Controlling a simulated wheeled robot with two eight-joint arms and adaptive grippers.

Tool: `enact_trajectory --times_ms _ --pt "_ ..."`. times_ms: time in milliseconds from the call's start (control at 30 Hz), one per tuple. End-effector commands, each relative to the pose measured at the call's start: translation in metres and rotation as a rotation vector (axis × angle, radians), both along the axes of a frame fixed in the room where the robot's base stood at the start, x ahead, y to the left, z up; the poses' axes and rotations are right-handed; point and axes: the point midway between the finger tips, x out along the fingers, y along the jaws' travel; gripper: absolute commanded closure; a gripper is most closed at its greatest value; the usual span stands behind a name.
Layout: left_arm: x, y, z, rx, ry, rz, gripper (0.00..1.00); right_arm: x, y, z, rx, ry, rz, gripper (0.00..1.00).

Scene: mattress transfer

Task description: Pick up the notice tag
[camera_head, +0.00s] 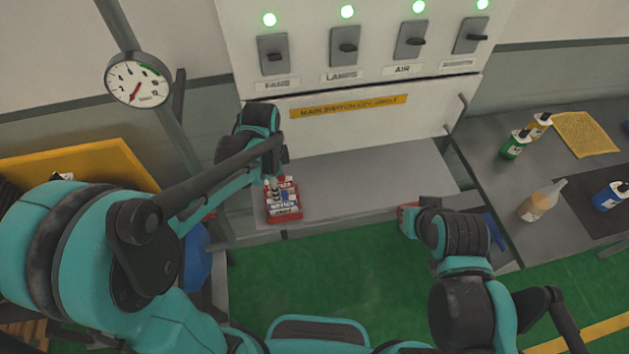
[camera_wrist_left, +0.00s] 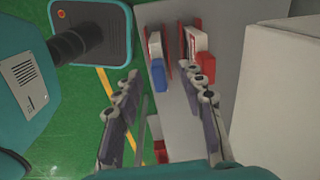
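A red holder (camera_head: 284,213) with white-and-red tags stands on the grey shelf below the white switch panel; the front tag (camera_head: 285,202) seems to read "NOTICE". My left gripper (camera_head: 275,178) is just above and behind this holder.
The grey shelf (camera_head: 370,175) is clear between the grippers. The panel above has several switches and a yellow label strip (camera_head: 348,107). A gauge (camera_head: 138,80) is on a pole at left. Bottles (camera_head: 541,203) and a yellow sheet (camera_head: 583,134) are on the right table.

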Motion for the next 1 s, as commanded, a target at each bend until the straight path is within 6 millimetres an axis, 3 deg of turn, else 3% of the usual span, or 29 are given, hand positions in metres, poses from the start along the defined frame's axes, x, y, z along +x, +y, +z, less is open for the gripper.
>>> enact_trajectory --times_ms 167,700,967,1000 --pt "0.002 -0.001 -0.01 0.002 0.021 -0.043 0.6 0.0 0.0 0.001 0.0 0.0 0.0 1.0" --pt "0.001 -0.009 -0.079 0.002 0.018 -0.041 0.6 0.0 0.0 -0.018 0.0 0.0 0.0 1.0" --pt "0.001 -0.009 -0.081 0.002 0.018 -0.04 0.6 0.0 0.0 -0.017 0.0 0.0 0.0 1.0" --pt "0.001 -0.009 -0.081 0.002 0.018 -0.04 0.68 0.0 0.0 -0.017 0.0 0.0 0.0 1.0"
